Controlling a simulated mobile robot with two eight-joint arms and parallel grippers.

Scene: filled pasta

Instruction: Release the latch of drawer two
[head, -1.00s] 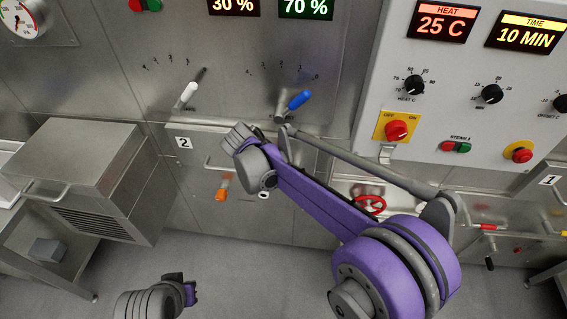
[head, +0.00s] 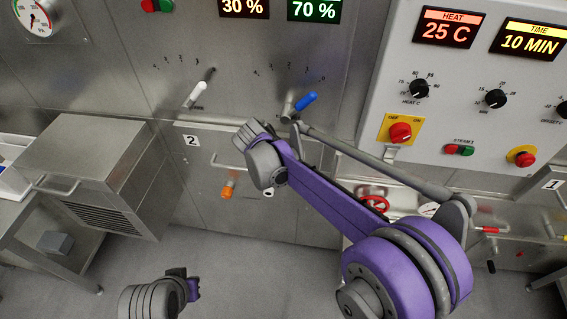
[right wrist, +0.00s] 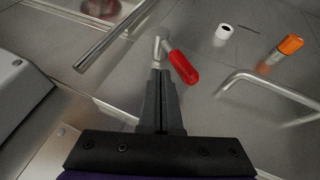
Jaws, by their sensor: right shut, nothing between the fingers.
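Drawer two's front, marked with a "2" label (head: 191,141), is in the head view and looks closed. Its bar handle (right wrist: 265,88) shows at right in the right wrist view. A latch with a red lever (right wrist: 182,67) on a metal pivot stands just ahead of my right gripper (right wrist: 160,76). The right gripper is shut and empty, its tips close below the pivot; I cannot tell whether they touch. In the head view my right wrist hides the latch and that gripper. My left gripper (head: 192,288) is low at the bottom, away from the drawer, its jaws unclear.
An orange knob (head: 228,189) and a small white round fitting (right wrist: 224,32) are near the drawer handle. White (head: 197,94) and blue (head: 306,101) levers sit above. A steel cabinet (head: 100,165) projects at left. The floor below is open.

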